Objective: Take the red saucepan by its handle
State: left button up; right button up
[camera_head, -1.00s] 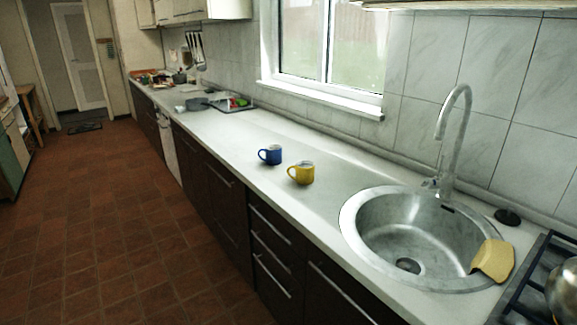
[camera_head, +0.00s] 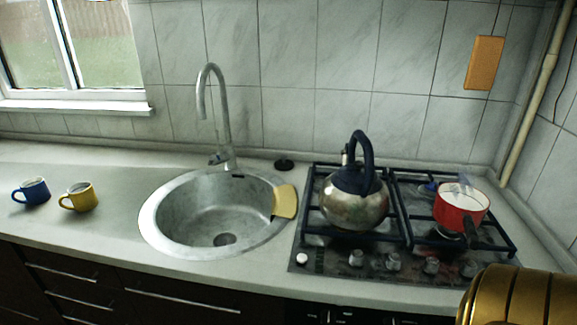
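The red saucepan (camera_head: 460,209) stands upright on the right side of the gas hob (camera_head: 301,252). It is red outside and pale inside. Its dark handle (camera_head: 472,234) points toward the front of the hob. Neither of my grippers shows in the head view, so the saucepan is apart from anything of mine that I can see.
A steel kettle (camera_head: 354,205) with a dark arched handle stands on the hob left of the saucepan. The sink (camera_head: 215,215) has a yellow cloth (camera_head: 285,202) on its rim. A blue mug (camera_head: 32,192) and a yellow mug (camera_head: 80,197) stand at left. A gold-coloured rounded object (camera_head: 520,297) fills the lower right corner.

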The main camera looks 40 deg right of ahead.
aim_at(468, 215)
jog(key=z, duration=2.5)
